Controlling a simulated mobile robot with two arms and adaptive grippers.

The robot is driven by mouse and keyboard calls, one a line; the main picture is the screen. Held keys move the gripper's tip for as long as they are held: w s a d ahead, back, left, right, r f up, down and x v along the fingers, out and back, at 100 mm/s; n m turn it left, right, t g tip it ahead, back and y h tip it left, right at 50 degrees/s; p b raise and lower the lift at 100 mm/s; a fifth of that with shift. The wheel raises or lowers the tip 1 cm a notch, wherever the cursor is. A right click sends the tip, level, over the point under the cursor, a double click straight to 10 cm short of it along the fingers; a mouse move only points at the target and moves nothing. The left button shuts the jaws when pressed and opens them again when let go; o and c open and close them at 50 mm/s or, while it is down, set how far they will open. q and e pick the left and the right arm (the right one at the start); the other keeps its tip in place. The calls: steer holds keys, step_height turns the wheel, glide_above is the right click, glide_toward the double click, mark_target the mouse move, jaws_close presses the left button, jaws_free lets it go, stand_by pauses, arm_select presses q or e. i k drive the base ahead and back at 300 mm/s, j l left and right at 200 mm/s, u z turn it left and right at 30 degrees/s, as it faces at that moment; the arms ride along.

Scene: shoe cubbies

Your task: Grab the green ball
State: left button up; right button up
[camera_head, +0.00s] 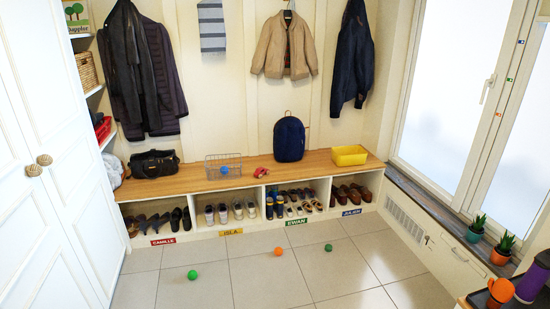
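A bright green ball (192,275) lies on the tiled floor in the lower left of the head view. A smaller-looking darker green ball (328,247) lies on the floor to the right, in front of the cubbies. An orange ball (278,251) lies on the floor between them. Neither of my grippers shows in the head view.
A wooden bench (190,183) with shoe cubbies runs along the back wall. On it are a wire basket (236,161), a blue backpack (290,138) and a yellow bin (349,155). White cabinet doors (40,160) stand at left. The floor between is mostly open.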

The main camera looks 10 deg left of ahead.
mark_target(191, 275)
steer(key=i+u, duration=0.1)
steer(key=i, duration=0.6)
steer(key=i+l, duration=0.15)
steer(key=i, duration=0.6)
steer(key=i+l+u, duration=0.15)
steer(key=i, duration=0.55)
